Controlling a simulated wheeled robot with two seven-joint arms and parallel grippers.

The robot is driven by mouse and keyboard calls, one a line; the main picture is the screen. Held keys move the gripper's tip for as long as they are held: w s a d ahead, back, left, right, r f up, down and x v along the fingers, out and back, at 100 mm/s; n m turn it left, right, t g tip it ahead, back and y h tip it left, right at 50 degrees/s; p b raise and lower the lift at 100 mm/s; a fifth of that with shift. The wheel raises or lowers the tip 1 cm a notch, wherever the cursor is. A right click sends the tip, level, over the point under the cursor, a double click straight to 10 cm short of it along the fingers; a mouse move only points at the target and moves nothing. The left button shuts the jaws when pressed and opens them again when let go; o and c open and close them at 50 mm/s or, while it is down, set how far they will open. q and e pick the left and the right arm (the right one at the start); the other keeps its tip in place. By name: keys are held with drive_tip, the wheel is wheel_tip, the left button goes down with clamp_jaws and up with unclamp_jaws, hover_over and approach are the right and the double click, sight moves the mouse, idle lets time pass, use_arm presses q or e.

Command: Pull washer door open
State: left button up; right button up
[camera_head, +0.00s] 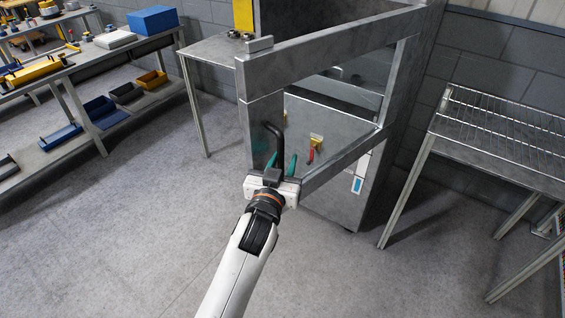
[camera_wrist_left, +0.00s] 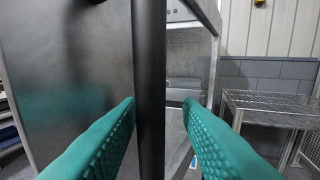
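The washer (camera_head: 340,195) is a grey metal cabinet at the centre back of the head view. Its framed door (camera_head: 330,40), with a large window, seems to stand out at an angle from the cabinet. A black bar handle (camera_head: 279,137) is on the door's left part. My left gripper (camera_head: 280,166), with green fingers, is at the handle's lower end. In the left wrist view the dark handle (camera_wrist_left: 149,80) stands upright between the two fingers (camera_wrist_left: 160,104). The fingers are apart, with a gap showing on the right finger's side. My right gripper is not in view.
A wire-topped metal table (camera_head: 500,135) stands at the right, near the washer. A shelf bench (camera_head: 80,65) with blue and yellow bins is at the left. A small grey table (camera_head: 205,48) is left of the washer. The floor (camera_head: 130,230) at left front is clear.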

use_arm(q)
drive_tip(key=shift+s+a+f, duration=0.15)
drive_tip(key=shift+s+a, duration=0.05)
drive_tip(key=shift+s, duration=0.05)
drive_tip(key=b+v, duration=0.2)
drive_tip(key=v, duration=0.9)
drive_tip(key=shift+s+b, duration=0.25)
drive_tip(key=shift+b, duration=0.05)
